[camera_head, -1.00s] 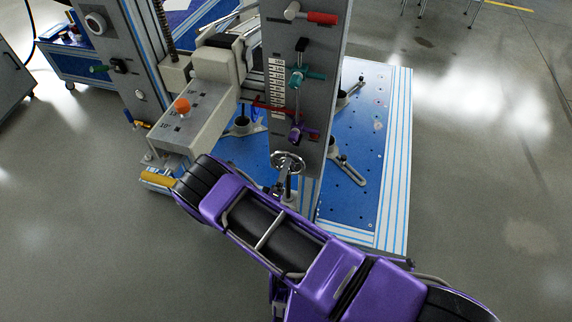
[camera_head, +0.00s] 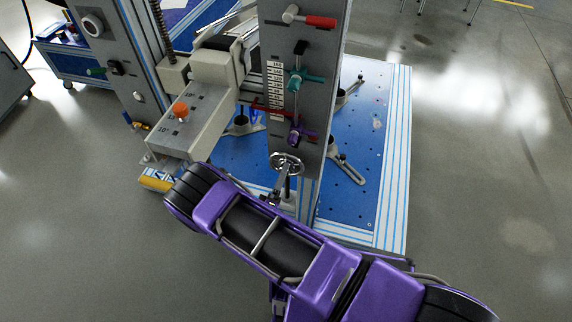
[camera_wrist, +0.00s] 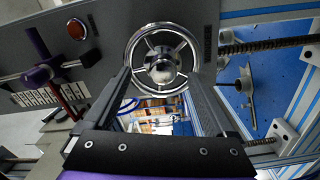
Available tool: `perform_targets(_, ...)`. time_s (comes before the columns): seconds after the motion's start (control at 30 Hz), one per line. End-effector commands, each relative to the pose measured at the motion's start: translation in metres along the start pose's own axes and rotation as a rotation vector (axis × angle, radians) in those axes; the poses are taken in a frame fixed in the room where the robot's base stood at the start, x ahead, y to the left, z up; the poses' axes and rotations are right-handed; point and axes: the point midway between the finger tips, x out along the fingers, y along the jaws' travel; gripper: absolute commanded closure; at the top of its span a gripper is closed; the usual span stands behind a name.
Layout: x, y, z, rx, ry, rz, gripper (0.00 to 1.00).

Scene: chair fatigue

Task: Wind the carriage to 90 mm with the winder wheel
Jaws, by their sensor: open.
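The winder wheel (camera_head: 287,162) is a chrome spoked handwheel low on the grey upright panel (camera_head: 300,45). In the wrist view the wheel (camera_wrist: 160,60) faces me, with a round shiny hub. My gripper (camera_wrist: 158,76) is open; its dark fingers point toward the wheel, one at each side of the lower rim. I cannot tell if they touch it. A white scale strip (camera_head: 275,90) on the panel has a red pointer (camera_head: 268,110) near its lower part; its numbers are too small to read. Which part is the carriage is not clear.
A purple knob (camera_head: 297,133), a teal handle (camera_head: 300,78) and a red-ended handle (camera_head: 318,19) stick out from the panel above the wheel. A beige arm with an orange button (camera_head: 180,111) juts out at left. A blue baseplate (camera_head: 365,150) lies behind. Floor at right is clear.

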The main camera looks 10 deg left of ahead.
Motion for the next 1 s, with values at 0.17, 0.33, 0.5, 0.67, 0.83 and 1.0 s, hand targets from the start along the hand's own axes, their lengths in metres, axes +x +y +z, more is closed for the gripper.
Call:
perform_targets(0.17,-0.0108,-0.0003,0.0012,-0.004,0.001,0.000,0.10)
perform_targets(0.33,-0.0113,-0.0010,0.0017,-0.005,0.000,-0.001,0.10)
perform_targets(0.5,-0.0118,-0.0037,0.0016,-0.115,0.002,-0.002,0.10)
perform_targets(0.67,-0.0121,-0.0042,0.0010,-0.337,0.003,-0.001,0.10)
perform_targets(0.83,-0.0121,-0.0043,0.0006,-0.566,0.002,-0.001,0.10)
perform_targets(1.0,-0.0117,-0.0033,0.0007,-0.719,0.001,-0.002,0.10)
